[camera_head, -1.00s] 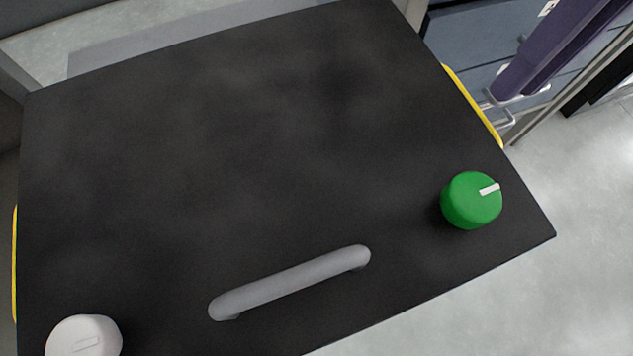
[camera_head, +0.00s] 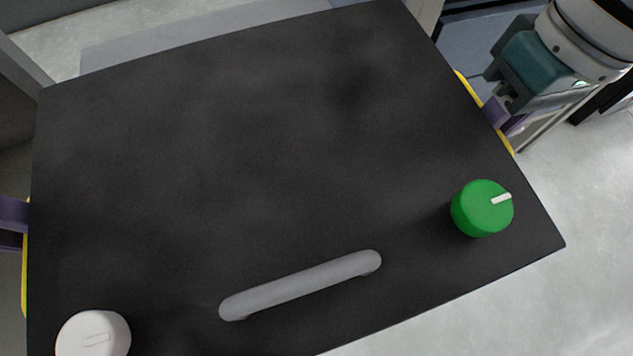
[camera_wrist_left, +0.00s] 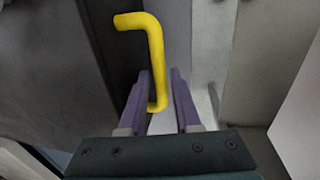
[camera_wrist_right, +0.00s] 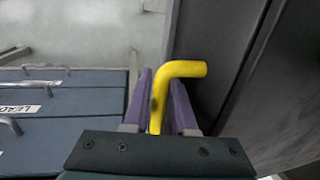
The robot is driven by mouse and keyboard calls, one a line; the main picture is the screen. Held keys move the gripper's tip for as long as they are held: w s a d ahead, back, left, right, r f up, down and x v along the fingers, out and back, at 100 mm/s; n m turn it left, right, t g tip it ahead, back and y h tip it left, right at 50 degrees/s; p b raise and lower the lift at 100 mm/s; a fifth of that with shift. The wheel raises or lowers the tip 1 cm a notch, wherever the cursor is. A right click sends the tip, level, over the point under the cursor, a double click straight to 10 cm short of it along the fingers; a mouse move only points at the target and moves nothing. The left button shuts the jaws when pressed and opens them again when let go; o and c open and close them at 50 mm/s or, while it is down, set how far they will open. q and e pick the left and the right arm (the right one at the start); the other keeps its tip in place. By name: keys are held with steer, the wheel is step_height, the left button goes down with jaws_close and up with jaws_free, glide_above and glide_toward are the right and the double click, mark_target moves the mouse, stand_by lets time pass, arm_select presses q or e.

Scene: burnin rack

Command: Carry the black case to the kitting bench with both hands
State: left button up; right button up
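The black case (camera_head: 250,150) fills most of the head view. Its top carries a grey bar handle (camera_head: 300,285), a green knob (camera_head: 482,208) and a white knob (camera_head: 93,335). Yellow side handles stick out at its left (camera_wrist_left: 156,60) and right (camera_wrist_right: 182,69). My left gripper (camera_wrist_left: 160,85) is open, its purple fingers on either side of the left yellow handle, which lies closer to one finger. My right gripper (camera_wrist_right: 160,85) is open, with its fingers on either side of the right yellow handle. In the head view, only the left gripper's purple fingertips show at the left edge.
A blue drawer unit (camera_wrist_right: 75,110) with metal pulls and a label stands beside the case's right side. Pale floor (camera_head: 590,180) is clear at the right. A light grey ledge (camera_head: 200,35) lies behind the case. The kitting bench cannot be identified.

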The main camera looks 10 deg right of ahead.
arm_select(q)
steer(key=shift+f, duration=0.1)
steer(key=shift+c, duration=0.4)
arm_select(e)
steer(key=shift+f, duration=0.1)
steer(key=shift+c, duration=0.4)
arm_select(q)
steer(key=c, duration=0.3)
arm_select(e)
steer(key=c, duration=0.3)
arm_select(q)
jaws_close()
arm_select(e)
jaws_close()
